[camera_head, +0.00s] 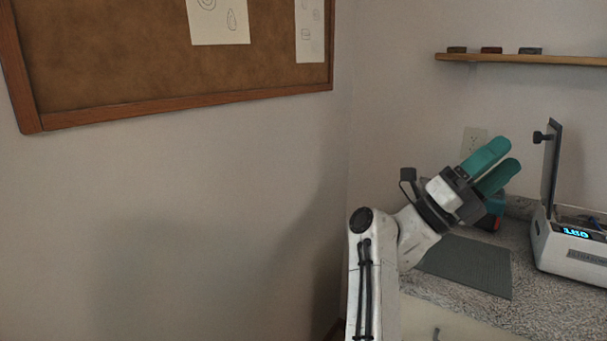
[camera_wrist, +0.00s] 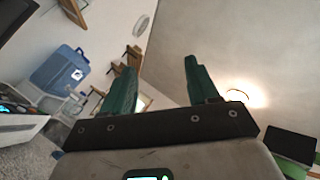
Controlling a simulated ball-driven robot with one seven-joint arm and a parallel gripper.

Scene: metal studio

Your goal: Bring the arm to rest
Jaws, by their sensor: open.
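My gripper (camera_head: 506,155) shows in the head view at the right, raised above the counter and tilted up to the right. Its two teal fingers stand apart with nothing between them. My white arm rises from the bottom edge and bends at a dark joint towards the gripper. In the wrist view the gripper (camera_wrist: 158,80) is also open and empty, with the ceiling and wall beyond its fingers.
A speckled counter (camera_head: 440,290) with a grey mat (camera_head: 470,265) lies below the gripper. A white device (camera_head: 570,245) with a lit display and upright dark panel stands to the right. A wooden shelf (camera_head: 520,59) is above. A corkboard (camera_head: 160,60) hangs left; the wall below it is clear.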

